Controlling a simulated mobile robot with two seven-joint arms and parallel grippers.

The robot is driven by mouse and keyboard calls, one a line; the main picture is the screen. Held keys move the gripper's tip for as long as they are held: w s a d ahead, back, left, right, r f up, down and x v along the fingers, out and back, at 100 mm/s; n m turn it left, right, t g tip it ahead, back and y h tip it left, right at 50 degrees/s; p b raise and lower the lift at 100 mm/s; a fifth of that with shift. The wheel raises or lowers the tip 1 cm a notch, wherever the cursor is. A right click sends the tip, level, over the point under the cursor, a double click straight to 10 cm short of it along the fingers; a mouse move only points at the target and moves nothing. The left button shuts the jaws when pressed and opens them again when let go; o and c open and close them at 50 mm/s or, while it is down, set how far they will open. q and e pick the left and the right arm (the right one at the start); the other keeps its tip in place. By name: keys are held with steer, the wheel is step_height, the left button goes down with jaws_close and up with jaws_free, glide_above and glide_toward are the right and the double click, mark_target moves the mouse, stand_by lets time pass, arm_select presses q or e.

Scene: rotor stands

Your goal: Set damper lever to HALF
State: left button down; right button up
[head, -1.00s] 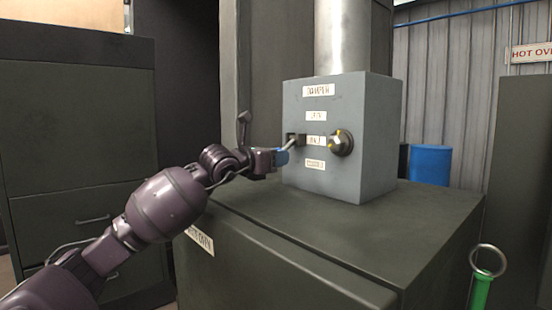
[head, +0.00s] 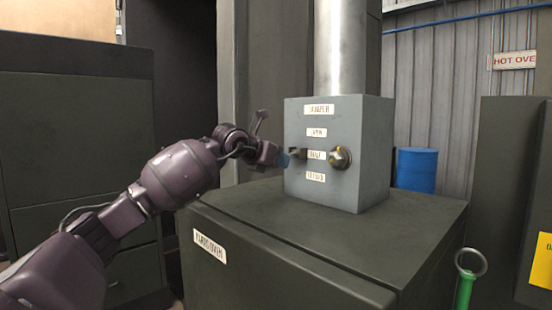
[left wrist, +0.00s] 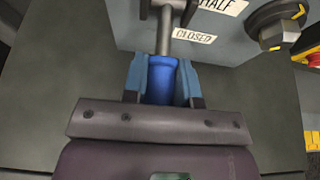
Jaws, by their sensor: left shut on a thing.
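The damper box (head: 370,135) is a grey box with labels for open, HALF (head: 315,155) and closed (head: 316,177). Its lever comes out of a dark slot left of the HALF label. In the left wrist view the lever's metal rod (left wrist: 165,32) ends in a blue grip (left wrist: 160,88). My left gripper (head: 284,159) is shut on that grip, with a light blue finger on each side. In the head view the gripper stands about level with the HALF label and hides most of the lever. My right gripper is not in view.
A round knob (head: 341,157) sticks out of the box face, right of the slot. The box stands on a dark oven cabinet (head: 410,220) beneath a metal pipe (head: 340,50). A green-handled ring tool (head: 466,285) is at the lower right; a blue drum (head: 417,170) is behind.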

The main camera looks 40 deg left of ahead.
arm_select(q)
steer(key=shift+r+g+p, duration=0.4)
steer(key=shift+r+p, duration=0.05)
steer(key=shift+p, duration=0.05)
steer(key=shift+g+p, duration=0.3)
steer(key=shift+p, duration=0.05)
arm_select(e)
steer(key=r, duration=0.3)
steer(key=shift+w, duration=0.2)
arm_select(q)
steer(key=c, duration=0.9)
jaws_free()
steer(key=shift+s, duration=0.15)
steer(key=shift+s+a+r, duration=0.1)
steer(key=shift+s+r, duration=0.05)
steer(key=shift+s, duration=0.05)
steer(key=d+b+v, duration=0.1)
steer(key=b+v, duration=0.1)
steer(key=v, duration=0.8)
steer(key=shift+a+b, duration=0.3)
steer(key=shift+a, duration=0.1)
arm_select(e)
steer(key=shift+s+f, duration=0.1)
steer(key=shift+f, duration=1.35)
